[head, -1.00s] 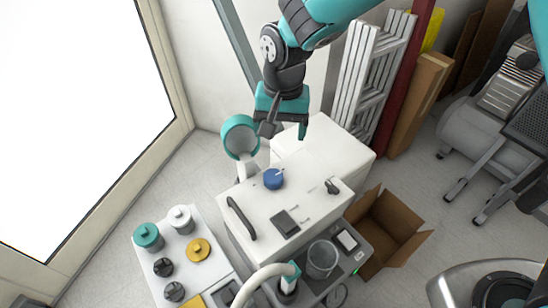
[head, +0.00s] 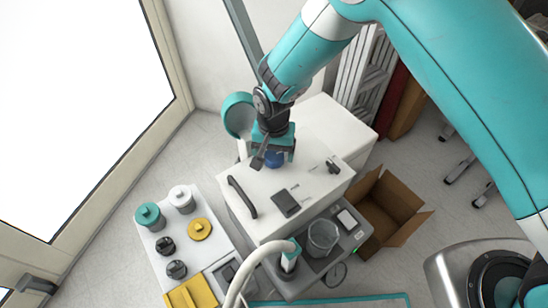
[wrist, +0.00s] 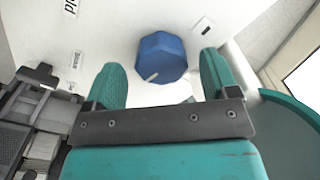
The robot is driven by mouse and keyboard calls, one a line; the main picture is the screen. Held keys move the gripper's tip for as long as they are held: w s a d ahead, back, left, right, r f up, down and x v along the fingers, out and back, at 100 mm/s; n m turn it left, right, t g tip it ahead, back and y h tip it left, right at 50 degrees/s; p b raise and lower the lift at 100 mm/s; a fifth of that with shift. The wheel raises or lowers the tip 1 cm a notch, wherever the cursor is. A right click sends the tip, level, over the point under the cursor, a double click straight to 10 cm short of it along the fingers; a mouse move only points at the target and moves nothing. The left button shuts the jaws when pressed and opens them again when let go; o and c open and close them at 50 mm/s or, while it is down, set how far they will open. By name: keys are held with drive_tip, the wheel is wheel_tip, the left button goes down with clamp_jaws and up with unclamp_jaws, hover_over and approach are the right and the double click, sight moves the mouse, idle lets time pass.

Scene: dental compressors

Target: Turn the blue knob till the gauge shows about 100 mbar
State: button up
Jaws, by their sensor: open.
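The blue knob (head: 274,161) sits on the top of the white cabinet (head: 243,176). In the wrist view the faceted blue knob (wrist: 161,56) lies ahead of the fingertips, between the lines of the two teal fingers, with a pale pointer mark at its lower edge. My gripper (head: 272,152) is over the knob in the head view and partly hides it. In the wrist view my gripper (wrist: 161,85) is open and empty; I cannot tell whether a finger touches the knob. A teal round housing (head: 237,114), possibly the gauge, stands behind the cabinet; no readable dial shows.
A black handle (head: 242,197), a dark panel (head: 286,203) and a small black switch (head: 333,166) are on the cabinet top. A side tray (head: 154,243) holds several jars and knobs. An open cardboard box (head: 392,212) stands at right.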

drive_tip(key=shift+f, duration=1.1)
drive_tip(key=c, duration=0.9)
